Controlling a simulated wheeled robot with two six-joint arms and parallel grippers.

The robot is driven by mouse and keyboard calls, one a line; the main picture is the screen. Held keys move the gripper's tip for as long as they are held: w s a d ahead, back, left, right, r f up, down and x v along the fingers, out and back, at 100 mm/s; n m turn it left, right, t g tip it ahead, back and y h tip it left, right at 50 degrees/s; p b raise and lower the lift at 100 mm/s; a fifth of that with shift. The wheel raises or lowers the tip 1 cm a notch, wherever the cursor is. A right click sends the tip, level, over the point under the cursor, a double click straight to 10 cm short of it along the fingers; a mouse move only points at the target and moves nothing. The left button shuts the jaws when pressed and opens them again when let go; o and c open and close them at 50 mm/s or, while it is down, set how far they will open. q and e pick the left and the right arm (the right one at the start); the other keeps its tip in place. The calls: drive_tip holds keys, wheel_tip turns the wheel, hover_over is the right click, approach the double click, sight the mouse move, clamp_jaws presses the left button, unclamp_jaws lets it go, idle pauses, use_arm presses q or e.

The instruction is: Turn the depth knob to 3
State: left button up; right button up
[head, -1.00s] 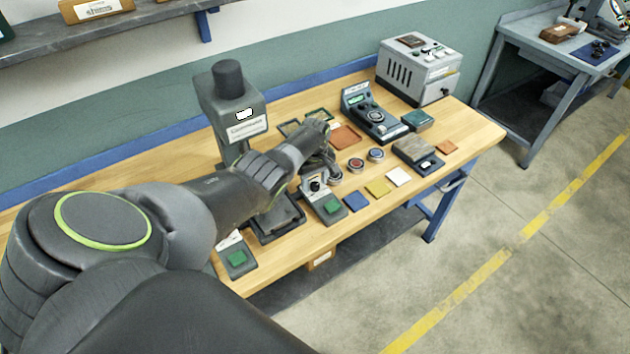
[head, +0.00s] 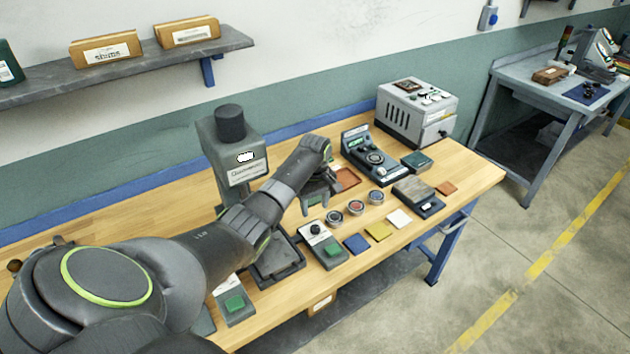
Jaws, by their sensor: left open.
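A small black knob (head: 315,229) stands on the pale face of a small control box with a green button (head: 333,249), at the bench's front middle. I cannot read its scale or setting. The grey ring grinder (head: 232,150), with a black cylinder on top, stands behind and to the left. My left arm crosses in front of the grinder's base. My left gripper (head: 320,196) is open above the bench, behind the knob and apart from it. Its fingers are small and partly hidden by the wrist. My right gripper is not in view.
Round dials or pots (head: 356,207) sit right of the knob, with blue, yellow and white tiles (head: 399,218) nearby. A dark console with a dial (head: 372,156) and a grey vented box (head: 418,112) stand farther back. Another green-button box (head: 235,304) is at front left.

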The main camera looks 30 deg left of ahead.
use_arm(q)
wheel_tip(320, 180, up, 9)
drive_tip(key=b, duration=0.2)
idle(0.6)
